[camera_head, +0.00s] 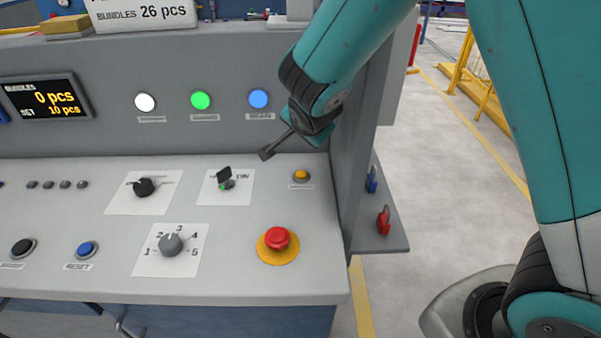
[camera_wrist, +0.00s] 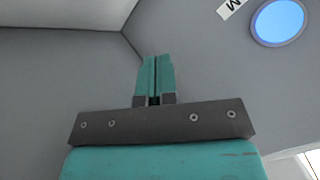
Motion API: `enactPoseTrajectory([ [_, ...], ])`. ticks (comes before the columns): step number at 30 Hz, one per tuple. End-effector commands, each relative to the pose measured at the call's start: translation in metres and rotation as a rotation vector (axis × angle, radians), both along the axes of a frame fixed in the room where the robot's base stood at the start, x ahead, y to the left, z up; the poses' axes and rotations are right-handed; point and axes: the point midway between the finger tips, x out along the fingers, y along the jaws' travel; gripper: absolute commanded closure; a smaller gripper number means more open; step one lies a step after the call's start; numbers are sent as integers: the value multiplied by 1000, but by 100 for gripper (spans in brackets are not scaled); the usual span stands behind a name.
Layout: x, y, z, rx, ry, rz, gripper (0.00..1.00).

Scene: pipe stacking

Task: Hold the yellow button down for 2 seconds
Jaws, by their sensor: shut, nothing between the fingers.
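The yellow button (camera_head: 301,175) is a small round button in a dark ring at the right end of the sloped console panel. It stands above the red emergency stop. My gripper (camera_wrist: 154,60) shows in the wrist view with its two teal fingers together and nothing between them. In the head view my gripper is above and beside the yellow button, close to the upright panel, apart from the button; its fingertips are not clearly seen there. The yellow button is not seen in the wrist view.
A red emergency stop (camera_head: 277,239) on a yellow base sits below the button. White, green and blue lamps (camera_head: 259,99) are on the upright panel. A grey side wall (camera_head: 352,130) borders the console at right.

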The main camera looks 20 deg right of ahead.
Motion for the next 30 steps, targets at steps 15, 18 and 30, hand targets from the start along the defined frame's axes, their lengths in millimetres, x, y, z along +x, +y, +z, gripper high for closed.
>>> enactPoseTrajectory([
  [15,-1,0,-23,-1,5,1,100],
  [18,-1,0,-36,0,4,1,100],
  [30,-1,0,-88,1,4,1,100],
])
